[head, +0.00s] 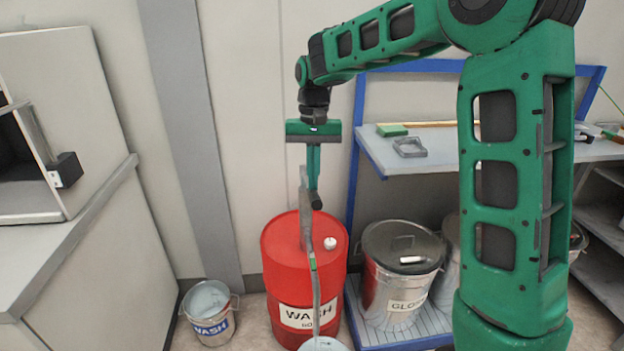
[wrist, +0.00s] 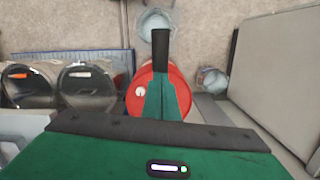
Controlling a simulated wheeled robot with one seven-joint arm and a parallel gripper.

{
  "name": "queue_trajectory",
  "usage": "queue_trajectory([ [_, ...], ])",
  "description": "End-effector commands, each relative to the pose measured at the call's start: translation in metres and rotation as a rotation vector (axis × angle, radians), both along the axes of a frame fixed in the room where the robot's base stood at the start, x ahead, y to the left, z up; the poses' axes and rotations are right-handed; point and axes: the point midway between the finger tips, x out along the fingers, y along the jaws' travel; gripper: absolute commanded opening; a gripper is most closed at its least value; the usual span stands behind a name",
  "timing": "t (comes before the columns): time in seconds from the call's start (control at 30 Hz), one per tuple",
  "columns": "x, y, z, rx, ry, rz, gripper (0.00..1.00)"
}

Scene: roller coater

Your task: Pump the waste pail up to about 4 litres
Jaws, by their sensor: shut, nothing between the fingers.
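A red drum (head: 280,265) marked WASH stands on the floor below my gripper. It also shows in the wrist view (wrist: 178,82). A grey hand pump (head: 305,228) rises from its top, and its lever has a black grip (wrist: 160,48). A thin spout or hose runs down the drum's front to a pail (head: 325,344), cut off by the bottom edge. That pail's label is hidden; it also shows in the wrist view (wrist: 153,20). My gripper (head: 314,188) points down, shut and empty, at the black grip. I cannot tell whether it touches.
A smaller pail (head: 212,328) marked WASH stands left of the drum. Lidded metal bins (head: 385,290) stand at the right on a blue-framed rack. A shelf (head: 440,152) is above them. A cabinet and counter (head: 70,235) fill the left side.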

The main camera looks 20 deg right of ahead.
Motion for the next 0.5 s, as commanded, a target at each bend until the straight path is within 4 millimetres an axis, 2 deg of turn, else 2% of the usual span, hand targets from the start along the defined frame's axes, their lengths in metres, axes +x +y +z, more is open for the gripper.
queue_trajectory([
  [0.17, 0.006, -0.001, 0.001, 0.001, 0.000, 0.001, 0.00],
  [0.37, 0.027, -0.009, 0.009, 0.001, -0.001, 0.000, 0.00],
  [0.5, 0.029, -0.010, 0.010, 0.000, 0.000, 0.000, 0.00],
])
